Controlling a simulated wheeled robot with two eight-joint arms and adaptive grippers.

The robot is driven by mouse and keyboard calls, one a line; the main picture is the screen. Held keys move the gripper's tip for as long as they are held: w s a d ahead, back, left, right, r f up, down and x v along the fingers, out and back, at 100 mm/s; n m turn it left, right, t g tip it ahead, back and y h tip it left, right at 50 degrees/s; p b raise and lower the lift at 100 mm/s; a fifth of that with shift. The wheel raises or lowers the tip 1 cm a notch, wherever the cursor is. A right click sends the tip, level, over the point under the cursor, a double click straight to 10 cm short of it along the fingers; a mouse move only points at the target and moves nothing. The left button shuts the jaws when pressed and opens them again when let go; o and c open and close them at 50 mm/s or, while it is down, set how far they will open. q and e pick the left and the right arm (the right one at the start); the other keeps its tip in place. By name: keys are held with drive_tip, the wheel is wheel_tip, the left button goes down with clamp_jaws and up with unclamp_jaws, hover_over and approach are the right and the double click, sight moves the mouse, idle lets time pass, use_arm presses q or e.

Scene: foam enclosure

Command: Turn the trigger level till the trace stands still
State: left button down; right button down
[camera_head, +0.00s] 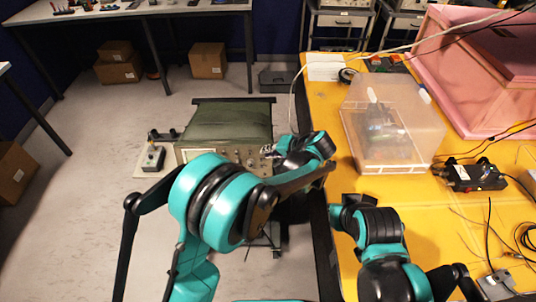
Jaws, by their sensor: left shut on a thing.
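The oscilloscope, with a dark green top cover (230,122), stands left of the yellow table. Part of its front panel (228,154) shows knobs, but my left arm hides much of the rest. The screen and its trace cannot be made out. My left gripper (268,153) reaches in from the right to the panel's right side and is shut on a small knob there. The knob is mostly hidden by the fingers, and its label cannot be read.
A clear plastic box (390,150) stands on the yellow table (420,215), with a pink foam enclosure (480,70) behind it. A small black device (470,177) and loose cables lie at right. A small box with a knob (153,157) sits left of the oscilloscope.

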use_arm(q)
drive_tip(key=shift+d+f+m+y, duration=0.1)
drive_tip(key=shift+f+m+y, duration=0.05)
drive_tip(key=shift+m+y, duration=0.2)
drive_tip(key=shift+b, duration=0.35)
drive_tip(key=c, duration=1.6)
unclamp_jaws()
drive_tip(key=v, duration=0.7)
drive_tip(key=shift+s+d, duration=0.2)
drive_tip(key=shift+s, duration=0.05)
drive_tip(key=shift+a, duration=0.1)
